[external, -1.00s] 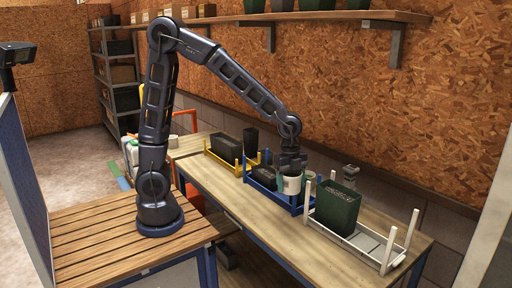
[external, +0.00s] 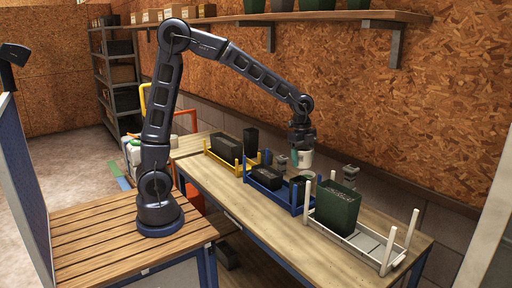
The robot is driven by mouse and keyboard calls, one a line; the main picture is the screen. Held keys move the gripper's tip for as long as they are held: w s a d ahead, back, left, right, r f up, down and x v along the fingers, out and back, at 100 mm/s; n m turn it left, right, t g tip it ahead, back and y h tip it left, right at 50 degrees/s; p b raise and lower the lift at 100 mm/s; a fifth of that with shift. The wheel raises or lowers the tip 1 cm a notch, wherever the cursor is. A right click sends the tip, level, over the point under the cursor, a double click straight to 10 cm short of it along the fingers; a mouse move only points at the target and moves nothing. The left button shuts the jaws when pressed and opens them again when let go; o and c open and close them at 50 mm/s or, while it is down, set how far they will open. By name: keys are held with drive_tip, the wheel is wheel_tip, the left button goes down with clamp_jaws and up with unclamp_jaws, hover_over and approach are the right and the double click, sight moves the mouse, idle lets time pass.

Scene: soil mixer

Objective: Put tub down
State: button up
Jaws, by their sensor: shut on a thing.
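My gripper (external: 302,143) points down over the back side of the workbench, by the wall. It is shut on a small white tub (external: 306,158) with a teal patch on its left side. The tub hangs roughly upright, above and behind the right end of the blue rack (external: 262,186). The fingertips are too small to make out against it. The blue rack holds a low black container (external: 267,177) and a dark green container (external: 299,188). I cannot tell how far the tub is above the bench.
Right of the blue rack, a white rack (external: 375,247) holds a large dark green tub (external: 337,207). Left, a yellow rack (external: 219,159) holds a black container (external: 227,147). Small grey fixtures (external: 350,172) stand at the back. The bench's front strip (external: 255,222) is clear.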

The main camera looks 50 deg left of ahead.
drive_tip(key=w+a+r+n, duration=0.1)
drive_tip(key=w+a+n, duration=0.3)
drive_tip(key=w+a, duration=1.45)
drive_tip(key=w+a+n+t, duration=0.1)
drive_tip(key=w+a+n, duration=0.15)
drive_tip(key=a, duration=1.05)
drive_tip(key=w+a+n, duration=0.2)
drive_tip(key=w+a, duration=0.1)
drive_tip(key=a, duration=1)
drive_tip(key=s+a+n, duration=0.3)
drive_tip(key=a, duration=2.3)
drive_tip(key=s+a+f+n, duration=0.1)
drive_tip(key=s+a, duration=0.3)
drive_tip(key=a, duration=0.4)
drive_tip(key=s+a+f+n+y, duration=0.1)
drive_tip(key=s+a, duration=0.2)
drive_tip(key=a, duration=0.5)
drive_tip(key=s+a+n, duration=0.2)
drive_tip(key=s+a, duration=0.2)
drive_tip(key=a, duration=0.4)
drive_tip(key=shift+m, duration=0.25)
wheel_tip(320, 180, down, 20)
drive_tip(key=shift+d+r, duration=0.1)
drive_tip(key=shift+d, duration=0.05)
